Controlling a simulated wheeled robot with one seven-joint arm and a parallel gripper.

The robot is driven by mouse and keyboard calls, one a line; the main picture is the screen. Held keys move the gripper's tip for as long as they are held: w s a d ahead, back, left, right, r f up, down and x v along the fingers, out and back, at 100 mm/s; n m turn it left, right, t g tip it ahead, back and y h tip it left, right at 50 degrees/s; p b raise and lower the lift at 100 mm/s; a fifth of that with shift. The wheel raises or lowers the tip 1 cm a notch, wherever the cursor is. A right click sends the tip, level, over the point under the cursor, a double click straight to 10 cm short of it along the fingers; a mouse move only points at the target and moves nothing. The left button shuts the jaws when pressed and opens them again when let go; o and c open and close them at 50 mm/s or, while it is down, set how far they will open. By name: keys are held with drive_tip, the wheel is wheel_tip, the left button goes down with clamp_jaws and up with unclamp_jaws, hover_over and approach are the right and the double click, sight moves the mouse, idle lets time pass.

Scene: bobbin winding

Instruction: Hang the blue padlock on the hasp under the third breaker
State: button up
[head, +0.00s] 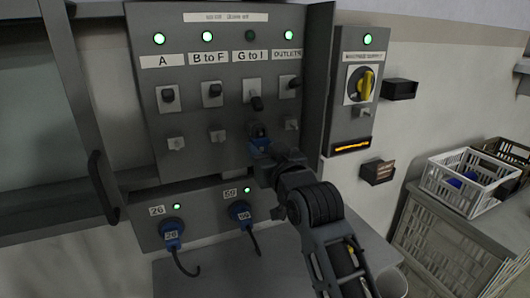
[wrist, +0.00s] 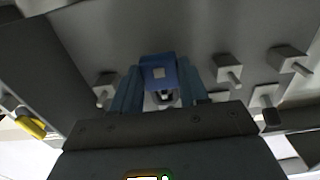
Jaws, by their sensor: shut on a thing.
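My gripper (head: 260,145) is shut on the blue padlock (wrist: 158,72), which shows between the two bluish fingers in the wrist view. In the head view the gripper is in front of the panel, just below the third breaker (head: 255,102), labelled G to I. That breaker's lever points down and its lamp is dark. The hasp under it is hidden behind the padlock and gripper. I cannot tell whether the padlock's shackle is through the hasp or only in front of it.
Neighbouring hasps sit under the second breaker (head: 217,134) and the fourth breaker (head: 291,124). A switch box with a yellow knob (head: 365,84) stands to the right. Blue plugs (head: 171,235) are below. A white crate (head: 470,180) stands at far right.

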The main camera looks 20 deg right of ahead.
drive_tip(key=shift+w, duration=0.3)
drive_tip(key=shift+f+b, duration=0.3)
drive_tip(key=shift+f, duration=0.25)
idle(0.7)
drive_tip(key=o, duration=1.3)
drive_tip(key=shift+c, duration=0.2)
drive_tip(key=shift+r, duration=0.1)
drive_tip(key=shift+s, duration=0.1)
drive_tip(key=s+b, duration=0.1)
drive_tip(key=s, duration=0.6)
drive_tip(key=shift+s, duration=0.3)
